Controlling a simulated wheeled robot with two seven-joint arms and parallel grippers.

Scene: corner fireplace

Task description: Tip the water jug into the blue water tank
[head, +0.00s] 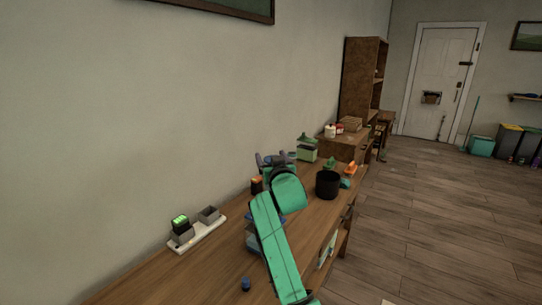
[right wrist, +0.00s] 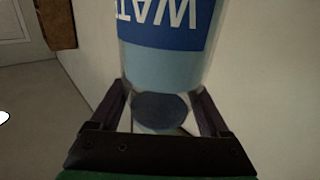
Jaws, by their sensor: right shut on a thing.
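The water jug (right wrist: 165,68) fills the upper middle of the right wrist view, a clear cylinder with pale blue contents. Its blue label with white "WAT…" letters appears upside down there. My right gripper (right wrist: 162,112) is shut on the jug, one dark finger on each side. In the head view my right gripper (head: 275,160) is above the far part of the wooden counter, and the jug is mostly hidden by it and my green arm. A blue item (head: 252,219) on the counter, partly behind my arm, may be the water tank; I cannot tell. My left gripper is out of view.
The wooden counter (head: 150,280) runs along the wall. It holds a white base with grey blocks (head: 197,234), a black pot (head: 327,184), a green-topped lantern-like item (head: 307,148) and a small blue object (head: 246,284). Open floor (head: 430,220) lies to the right.

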